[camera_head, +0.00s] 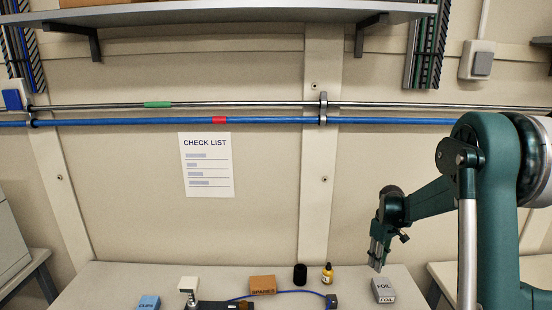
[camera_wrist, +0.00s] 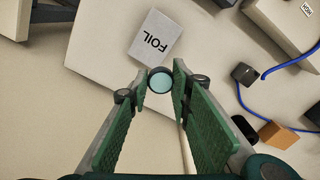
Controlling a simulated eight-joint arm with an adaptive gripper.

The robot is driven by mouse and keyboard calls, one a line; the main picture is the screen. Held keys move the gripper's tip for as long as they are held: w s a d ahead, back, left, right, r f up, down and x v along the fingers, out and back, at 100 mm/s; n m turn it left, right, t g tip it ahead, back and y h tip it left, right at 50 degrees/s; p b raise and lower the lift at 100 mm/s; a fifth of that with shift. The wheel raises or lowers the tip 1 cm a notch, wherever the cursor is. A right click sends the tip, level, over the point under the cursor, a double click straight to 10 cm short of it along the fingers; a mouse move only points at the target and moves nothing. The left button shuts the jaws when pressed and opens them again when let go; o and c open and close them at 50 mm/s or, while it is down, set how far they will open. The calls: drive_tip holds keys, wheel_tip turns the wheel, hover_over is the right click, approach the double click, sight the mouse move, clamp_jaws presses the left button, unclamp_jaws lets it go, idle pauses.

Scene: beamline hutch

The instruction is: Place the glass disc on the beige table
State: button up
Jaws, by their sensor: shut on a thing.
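A small round glass disc (camera_wrist: 160,80) with a dark rim and pale blue-green face shows between my fingertips in the wrist view. My gripper (camera_head: 375,262) is shut on it. The wrist view also shows my gripper's green fingers (camera_wrist: 160,82) on either side of the disc. In the head view the disc is too small to make out. A beige table (camera_head: 105,285) stands against the wall; its top also shows in the wrist view (camera_wrist: 100,45). My gripper is above its right part, close to the grey FOIL box (camera_head: 383,290).
On the table stand a blue CLIPS box (camera_head: 149,302), an orange SPARES box (camera_head: 262,285), a black cylinder (camera_head: 300,274), a yellow bottle (camera_head: 327,273) and a blue cable (camera_head: 285,292). The FOIL box (camera_wrist: 156,37) is just beyond my fingertips in the wrist view.

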drive_tip(key=s+a+f+m, duration=0.1)
drive_tip(key=s+a+m, duration=0.1)
drive_tip(key=a, duration=0.4)
drive_tip(key=s+a+f+m, duration=0.1)
drive_tip(key=a+m, duration=0.1)
drive_tip(key=a, duration=0.5)
drive_tip(key=s+a+f+m, duration=0.2)
drive_tip(key=a, duration=0.4)
drive_tip(key=shift+s+a, duration=0.3)
drive_tip(key=shift+d, duration=0.1)
